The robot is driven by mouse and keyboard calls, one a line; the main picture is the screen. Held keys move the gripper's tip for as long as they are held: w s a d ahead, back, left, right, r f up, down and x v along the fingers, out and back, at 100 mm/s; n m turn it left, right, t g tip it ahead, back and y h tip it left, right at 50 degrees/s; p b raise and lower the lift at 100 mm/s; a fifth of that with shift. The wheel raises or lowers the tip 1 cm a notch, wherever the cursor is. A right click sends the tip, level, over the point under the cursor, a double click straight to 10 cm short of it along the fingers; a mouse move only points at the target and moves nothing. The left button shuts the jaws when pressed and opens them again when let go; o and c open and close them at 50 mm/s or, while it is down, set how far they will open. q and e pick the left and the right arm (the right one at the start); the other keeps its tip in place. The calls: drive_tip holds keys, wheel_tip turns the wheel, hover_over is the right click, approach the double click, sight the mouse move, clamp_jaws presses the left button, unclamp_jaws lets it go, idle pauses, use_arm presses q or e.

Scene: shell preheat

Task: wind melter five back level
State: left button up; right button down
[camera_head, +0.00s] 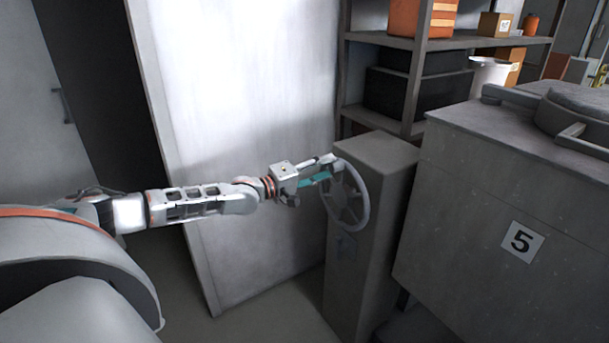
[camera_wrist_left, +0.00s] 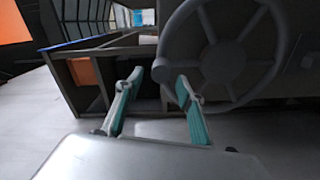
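Melter five is the large grey box (camera_head: 470,210) at the right of the head view, with a "5" plate (camera_head: 521,242) on its front. A round lid or vessel part (camera_head: 580,112) lies on top. I cannot tell exactly how level it is. The spoked grey handwheel (camera_head: 364,212) stands upright on the side of a grey pedestal (camera_head: 385,170) left of the melter. It fills the upper right of the left wrist view (camera_wrist_left: 245,82). My left gripper (camera_head: 331,170) is at the wheel's near rim, fingers apart. The rim shows between and beyond the fingertips (camera_wrist_left: 160,82); contact is unclear. My right gripper is out of view.
A pale panel (camera_head: 245,100) stands behind my left arm. A dark shelf (camera_head: 455,42) behind the pedestal carries boxes, an orange container (camera_head: 420,18) and a white bucket (camera_head: 490,74). Bare floor (camera_head: 255,315) lies left of the pedestal.

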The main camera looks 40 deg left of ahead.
use_arm(q)
drive_tip(key=v, duration=0.8)
idle(0.4)
drive_tip(key=s+d+f+m+g+h, duration=0.15)
drive_tip(key=s+d+f+m, duration=0.4)
drive_tip(key=d+f, duration=0.6)
drive_tip(key=s+d+f+m+g, duration=0.2)
drive_tip(key=s+d+f+m, duration=0.2)
drive_tip(key=s+d+f, duration=0.5)
drive_tip(key=s+d+f+m+g+y, duration=0.2)
drive_tip(key=s+d+f+m+y, duration=0.3)
drive_tip(key=s+f, duration=0.8)
drive_tip(key=shift+s+d+m+g, duration=0.35)
drive_tip(key=shift+s+d+m, duration=0.2)
drive_tip(key=shift+d, duration=0.45)
drive_tip(key=shift+w, duration=0.1)
